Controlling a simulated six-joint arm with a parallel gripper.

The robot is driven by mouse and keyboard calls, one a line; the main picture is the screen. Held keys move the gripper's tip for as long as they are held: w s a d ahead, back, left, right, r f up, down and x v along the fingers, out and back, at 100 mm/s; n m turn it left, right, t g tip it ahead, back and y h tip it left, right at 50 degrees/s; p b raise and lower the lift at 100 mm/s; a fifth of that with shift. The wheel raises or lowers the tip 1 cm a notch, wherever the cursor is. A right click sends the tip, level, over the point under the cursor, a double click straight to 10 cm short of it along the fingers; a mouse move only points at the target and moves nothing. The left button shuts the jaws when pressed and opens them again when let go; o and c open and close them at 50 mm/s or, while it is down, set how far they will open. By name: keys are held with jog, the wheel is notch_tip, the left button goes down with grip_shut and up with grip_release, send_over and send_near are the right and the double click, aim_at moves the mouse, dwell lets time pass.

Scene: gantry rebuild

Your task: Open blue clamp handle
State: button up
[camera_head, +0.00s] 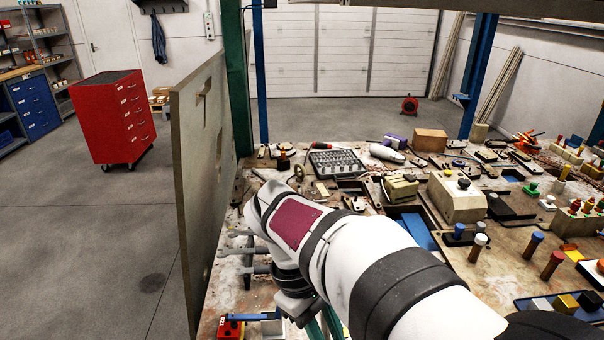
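My gripper (298,308) is at the bottom centre of the head view, below my white arm. Only its dark upper part shows clearly; the fingertips run into the bottom edge or are hidden, so I cannot see whether it is open or shut. A small blue bar (252,316) lies just left of it, beside a red block (230,328) on the bench. It may be the blue clamp handle, but it is too small to be sure. A gap shows between this bar and the dark part of my gripper. A larger blue flat piece (418,231) lies right of my arm.
A tall grey panel (205,170) stands along the bench's left edge. Grey metal prongs (240,252) lie between it and my arm. The bench right of my arm is crowded with blocks, coloured pegs and a socket tray (336,162). Open floor lies left of the panel.

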jog(key=w+a+n+y, duration=0.1)
jog(key=w+a+n, duration=0.3)
jog(key=w, duration=0.1)
jog(key=w+a+n+t+y, duration=0.1)
jog(key=w+a+n, duration=0.3)
jog(key=w+a, duration=0.1)
jog(key=w+a+n+t, duration=0.1)
jog(key=w+a+n, duration=0.2)
jog(key=w, duration=0.3)
jog(key=shift+w+a+r+n+y, duration=0.15)
jog(key=shift+a+n+y, duration=0.25)
jog(key=shift+a, duration=0.5)
grip_shut()
jog(key=w+d+f, duration=0.1)
jog(key=d+f, duration=0.3)
jog(key=f, duration=0.6)
jog(key=shift+w+d+f+t, duration=0.15)
jog(key=shift+f+t, duration=0.05)
jog(key=shift+t, duration=0.1)
jog(key=shift+d, duration=0.1)
jog(key=shift+d+y, duration=0.3)
